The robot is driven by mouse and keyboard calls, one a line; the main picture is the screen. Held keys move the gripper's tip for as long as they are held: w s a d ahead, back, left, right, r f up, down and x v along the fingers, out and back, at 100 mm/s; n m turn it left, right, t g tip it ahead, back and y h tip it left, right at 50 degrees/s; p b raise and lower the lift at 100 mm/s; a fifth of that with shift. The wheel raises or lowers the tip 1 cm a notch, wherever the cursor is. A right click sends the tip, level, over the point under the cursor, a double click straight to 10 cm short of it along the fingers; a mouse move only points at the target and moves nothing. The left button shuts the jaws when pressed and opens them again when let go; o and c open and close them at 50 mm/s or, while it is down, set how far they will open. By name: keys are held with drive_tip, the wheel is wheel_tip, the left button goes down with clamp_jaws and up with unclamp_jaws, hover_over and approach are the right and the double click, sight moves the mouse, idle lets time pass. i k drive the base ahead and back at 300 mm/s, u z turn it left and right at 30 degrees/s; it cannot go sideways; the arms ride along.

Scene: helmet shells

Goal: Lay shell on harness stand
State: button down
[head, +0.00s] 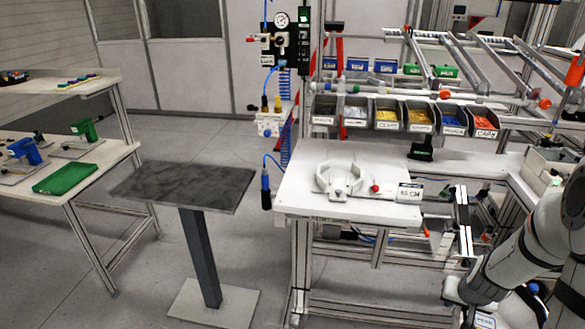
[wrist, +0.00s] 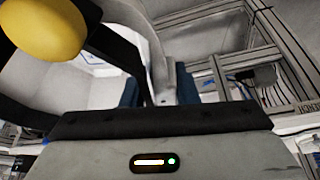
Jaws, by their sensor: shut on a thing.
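The harness stand (head: 343,180) is a white ring-shaped fixture on the white workbench top, with nothing resting on it. In the wrist view, my gripper (wrist: 160,92) has its dark blue pads on both sides of a thin, pale grey curved wall (wrist: 157,62). I take this for the shell's edge; most of the shell is out of the picture or cannot be made out. In the head view my arm reaches down at the lower right, to the right of and apart from the stand. The gripper's fingers and the shell cannot be made out clearly there.
A red-knobbed device and label plate (head: 408,191) sit beside the stand. Several parts bins (head: 404,114) line the bench's back. A grey pedestal table (head: 185,186) stands empty at left. A yellow rounded thing (wrist: 40,28) and aluminium framing (wrist: 275,60) show in the wrist view.

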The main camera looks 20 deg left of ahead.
sight(172, 179)
drive_tip(key=u, duration=0.15)
drive_tip(key=i, duration=0.15)
drive_tip(key=z, duration=1.9)
drive_tip(key=k, duration=2.4)
drive_tip(key=z, duration=0.5)
drive_tip(key=i, duration=0.1)
drive_tip(key=u, duration=3)
